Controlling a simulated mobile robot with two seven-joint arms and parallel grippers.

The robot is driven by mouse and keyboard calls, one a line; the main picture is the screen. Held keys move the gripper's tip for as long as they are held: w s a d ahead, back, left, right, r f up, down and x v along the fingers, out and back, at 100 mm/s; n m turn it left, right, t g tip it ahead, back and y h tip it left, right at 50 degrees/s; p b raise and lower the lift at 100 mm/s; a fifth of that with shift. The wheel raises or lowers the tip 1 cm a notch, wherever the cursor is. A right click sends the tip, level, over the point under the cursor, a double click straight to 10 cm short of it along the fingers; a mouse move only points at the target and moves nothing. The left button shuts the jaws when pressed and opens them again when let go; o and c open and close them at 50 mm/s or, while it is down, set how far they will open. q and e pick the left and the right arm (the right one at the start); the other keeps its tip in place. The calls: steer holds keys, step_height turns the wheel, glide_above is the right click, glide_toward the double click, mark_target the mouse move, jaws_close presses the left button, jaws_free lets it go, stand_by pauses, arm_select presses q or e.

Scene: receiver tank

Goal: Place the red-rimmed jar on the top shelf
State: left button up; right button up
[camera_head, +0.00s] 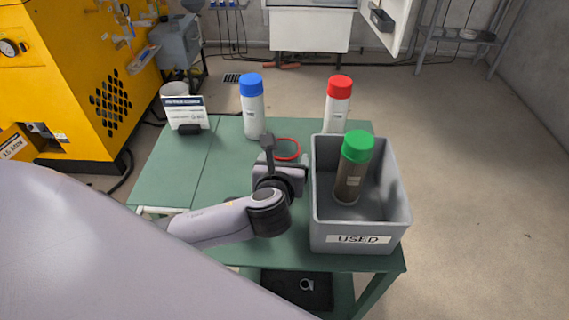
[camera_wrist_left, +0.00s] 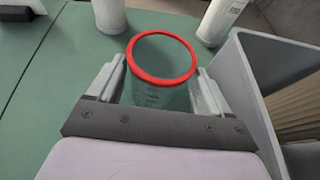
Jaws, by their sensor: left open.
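The red-rimmed jar (camera_head: 287,148) is a clear cup with a red ring, upright on the green table. In the left wrist view the jar (camera_wrist_left: 161,92) stands between my left gripper's two fingers, with its rim facing the camera. My left gripper (camera_head: 284,158) is open, low over the table; the fingers flank the jar, and I cannot tell whether they touch it. My arm hides the jar's lower part in the head view. A grey metal shelf rack (camera_head: 458,36) stands at the back right; I cannot tell whether it is the task's shelf. My right gripper is not in view.
A grey "USED" bin (camera_head: 322,215) holding a green-capped bottle (camera_head: 350,180) stands just right of the jar. A blue-capped bottle (camera_head: 253,115) and a red-capped bottle (camera_head: 338,108) stand behind. A small sign (camera_head: 185,113) stands at left. The table's left part is clear.

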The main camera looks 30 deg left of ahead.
mark_target(286, 151)
arm_select(q)
steer(key=shift+x, duration=1.8)
steer(key=shift+a, duration=0.1)
steer(key=c, duration=0.8)
steer(key=shift+r, duration=0.15)
